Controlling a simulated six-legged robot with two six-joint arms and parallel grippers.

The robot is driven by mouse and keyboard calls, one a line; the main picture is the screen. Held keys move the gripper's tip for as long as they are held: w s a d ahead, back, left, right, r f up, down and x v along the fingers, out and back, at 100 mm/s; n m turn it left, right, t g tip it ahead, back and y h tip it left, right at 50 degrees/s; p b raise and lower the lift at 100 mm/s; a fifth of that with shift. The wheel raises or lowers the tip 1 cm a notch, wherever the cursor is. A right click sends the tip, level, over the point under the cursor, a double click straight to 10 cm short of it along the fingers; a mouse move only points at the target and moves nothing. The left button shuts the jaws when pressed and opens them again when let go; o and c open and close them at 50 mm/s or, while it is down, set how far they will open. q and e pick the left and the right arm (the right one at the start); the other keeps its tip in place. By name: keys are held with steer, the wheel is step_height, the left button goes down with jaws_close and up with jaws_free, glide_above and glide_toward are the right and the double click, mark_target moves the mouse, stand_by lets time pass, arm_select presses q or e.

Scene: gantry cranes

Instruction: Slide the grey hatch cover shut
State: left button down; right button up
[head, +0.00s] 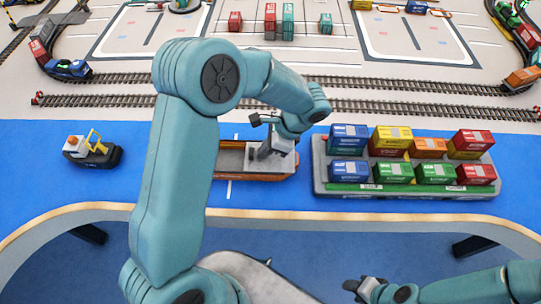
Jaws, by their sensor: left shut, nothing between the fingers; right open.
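An orange-hulled boat (262,177) with a grey deck floats on the blue water area in the middle, partly hidden behind my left arm. A flat grey surface (231,160) shows on its deck; I cannot tell which part of it is the hatch cover and which is the hold. My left gripper (267,154) is shut and empty, low over the right part of the deck. I cannot tell whether it touches the deck. My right gripper (364,288) is open and empty at the bottom, near the front, away from the boat.
A grey barge (330,187) with several coloured containers lies right of the boat. A small dark tug (95,157) with a yellow frame sits at left. Rail tracks (400,107) run behind the water. A curved tan edge (290,213) borders the front. Water between tug and boat is partly hidden by my arm.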

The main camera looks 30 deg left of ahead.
arm_select(q)
steer(key=shift+a, duration=0.1)
steer(key=shift+s+a+b, duration=0.2)
steer(key=shift+s+a, duration=0.9)
steer(key=shift+a, duration=0.6)
steer(key=shift+s+a+b, duration=0.25)
steer(key=shift+s+a, duration=0.8)
steer(key=shift+a, duration=0.7)
steer(key=shift+s+a+b, duration=0.2)
steer(key=shift+s+a, duration=0.9)
steer(key=shift+a, duration=0.6)
steer(key=shift+w+d+r, duration=0.2)
steer(key=shift+w+d, duration=0.15)
steer(key=shift+d, duration=0.2)
step_height(320, 180, up, 10)
steer(key=p, duration=0.8)
steer(key=shift+s, duration=0.1)
